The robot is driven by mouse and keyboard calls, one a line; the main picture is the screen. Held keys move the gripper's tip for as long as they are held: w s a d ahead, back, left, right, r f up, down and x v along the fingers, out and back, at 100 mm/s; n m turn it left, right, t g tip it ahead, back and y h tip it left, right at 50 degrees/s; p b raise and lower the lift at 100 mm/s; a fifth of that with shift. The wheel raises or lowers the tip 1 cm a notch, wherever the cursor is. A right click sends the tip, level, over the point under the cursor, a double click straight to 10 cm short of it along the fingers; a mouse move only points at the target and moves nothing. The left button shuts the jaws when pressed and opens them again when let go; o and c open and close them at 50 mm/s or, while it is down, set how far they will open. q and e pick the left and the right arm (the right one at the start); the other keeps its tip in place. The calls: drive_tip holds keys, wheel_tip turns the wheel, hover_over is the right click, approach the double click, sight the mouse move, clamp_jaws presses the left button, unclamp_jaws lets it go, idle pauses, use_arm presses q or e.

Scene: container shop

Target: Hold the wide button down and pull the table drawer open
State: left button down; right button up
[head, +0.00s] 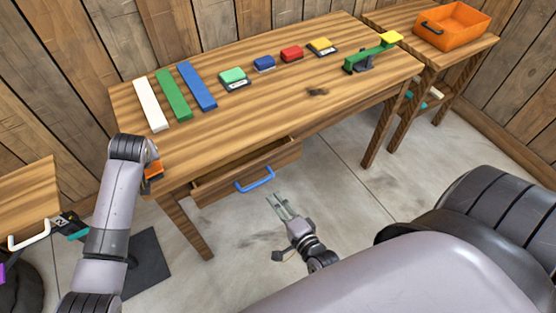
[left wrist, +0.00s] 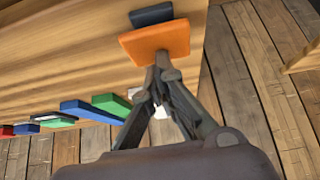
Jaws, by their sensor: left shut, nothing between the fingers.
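The wide button is an orange plate (head: 154,170) at the table's left end; it also shows in the left wrist view (left wrist: 155,41) with a dark block behind it. My left gripper (left wrist: 163,72) is shut and empty, its fingertips at the orange plate, seemingly touching it; how far it is pressed I cannot tell. In the head view my left arm hides that gripper. The table drawer (head: 225,181) stands partly open, with a blue handle (head: 256,180) on its front. My right gripper (head: 279,203) is open and empty, in front of the handle and apart from it.
On the table (head: 265,105) lie white, green and blue bars, several coloured buttons and a green lever (head: 370,54) with a yellow end. An orange bin (head: 452,26) stands on a side table. Another drawer unit (head: 28,205) is at the left. Floor before the drawer is clear.

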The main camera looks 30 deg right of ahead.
use_arm(q)
drive_tip(key=shift+r+p, duration=2.7)
drive_tip(key=shift+r, duration=0.1)
drive_tip(key=shift+f, duration=0.1)
